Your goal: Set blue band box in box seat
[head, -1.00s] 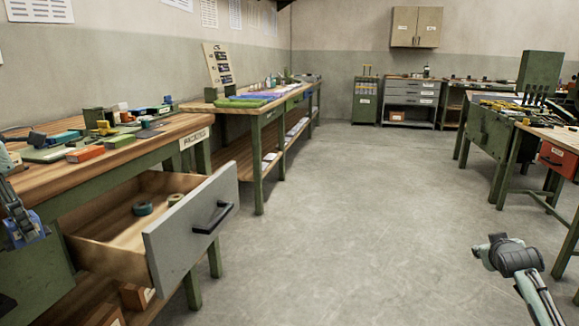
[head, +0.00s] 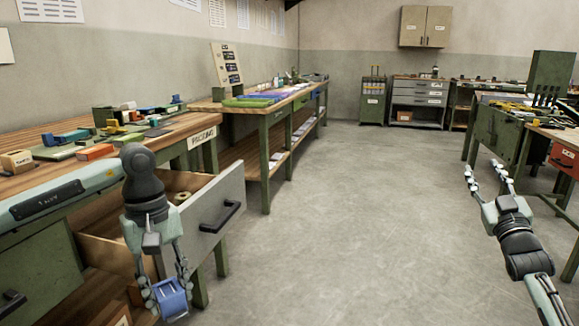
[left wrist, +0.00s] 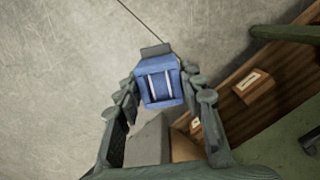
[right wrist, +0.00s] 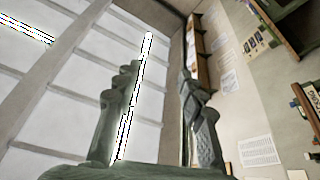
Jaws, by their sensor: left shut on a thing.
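The blue band box (head: 174,300) is a small blue box held between the fingers of my left gripper (head: 168,290), in front of the open drawer in the head view. In the left wrist view the box (left wrist: 160,82) shows pale stripes, with a finger on each side and floor behind it. My right gripper (head: 487,178) is raised over the floor at the right, with its fingers apart. In the right wrist view its fingers (right wrist: 155,100) have nothing between them. I cannot make out the box seat for certain.
A packing bench (head: 150,141) with several small items stands at the left. Its grey-fronted drawer (head: 222,200) is pulled out, with a roll (head: 182,198) inside. A longer bench (head: 262,108) stands beyond. The floor (head: 365,210) in the middle is clear.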

